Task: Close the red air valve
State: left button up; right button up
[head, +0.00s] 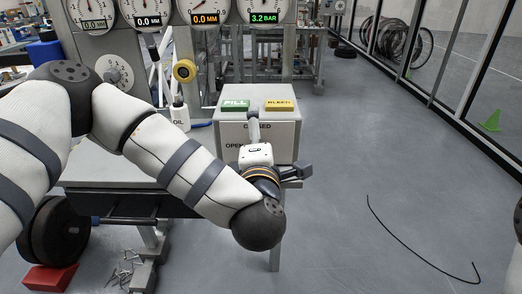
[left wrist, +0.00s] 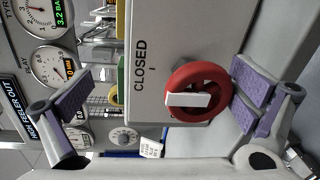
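The red air valve (left wrist: 212,77) is a round red handwheel with a white bar across it, on the front of a light grey box. It shows in the left wrist view. In the head view my left wrist hides it. The word CLOSED is printed beside it. My left gripper (left wrist: 165,95) is open, with purple-padded fingers wide apart. The wheel lies within the span of the fingers, closer to the right-hand one in that view, and I see no grip on it. In the head view, my left gripper (head: 275,147) is in front of the box. My right gripper is out of view.
The box (head: 285,135) carries a green button (head: 235,105) and a yellow button (head: 280,105) on top. A black cable (head: 420,255) lies on the otherwise clear floor at right.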

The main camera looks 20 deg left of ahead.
pick_arm(q)
jog(key=shift+n+t, duration=0.3)
jog(key=shift+t, duration=0.4)
jog(key=r, duration=0.8)
jog(key=shift+s+d+r, duration=0.2)
jog(key=shift+s+r, duration=0.05)
jog(key=shift+r, duration=0.15)
jog(key=shift+g, duration=0.6)
jog(key=f, duration=0.5)
jog(key=shift+s+f, duration=0.1)
jog(key=shift+s, duration=0.25)
jog(key=shift+c, duration=0.3)
jog(key=shift+s+d, duration=0.15)
jog(key=shift+s, duration=0.2)
jog(key=shift+c, duration=0.5)
jog(key=s, duration=0.3)
jog(key=shift+s+d+f, duration=0.2)
jog(key=shift+d+f, duration=0.05)
jog(key=shift+f, duration=0.15)
jog(key=shift+c, duration=0.6)
jog(key=f+v, duration=0.2)
jog(key=v, duration=0.8)
jog(key=shift+s+d, duration=0.15)
jog(key=shift+s, duration=0.2)
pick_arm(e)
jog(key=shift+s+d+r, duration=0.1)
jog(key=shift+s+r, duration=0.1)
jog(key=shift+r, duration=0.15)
pick_arm(q)
jog(key=shift+f, duration=0.1)
